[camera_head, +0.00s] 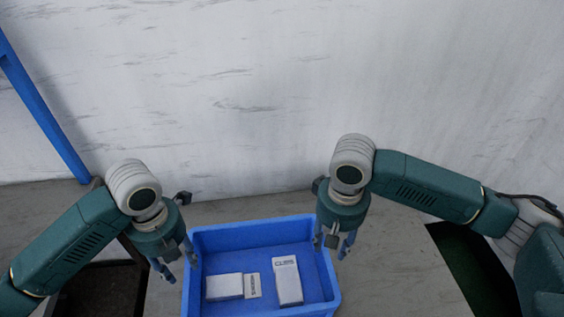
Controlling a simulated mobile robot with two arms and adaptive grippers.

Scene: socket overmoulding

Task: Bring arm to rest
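My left gripper (177,264) hangs pointing down beside the left wall of a blue crate. Its fingers are apart with nothing seen between them. My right gripper (333,244) points down over the crate's right rim, fingers apart, and it looks empty. Both arms are bent in from the sides with the wrists held above the crate's level. The blue crate (248,225) stands between the two grippers. Part of its right rim is hidden behind the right gripper.
Inside the crate lie a white box (288,280) with dark print at the right and a white box (224,287) with a small printed piece (253,286) at the left. A pale wall (270,90) stands behind. A blue post (45,110) is at the upper left.

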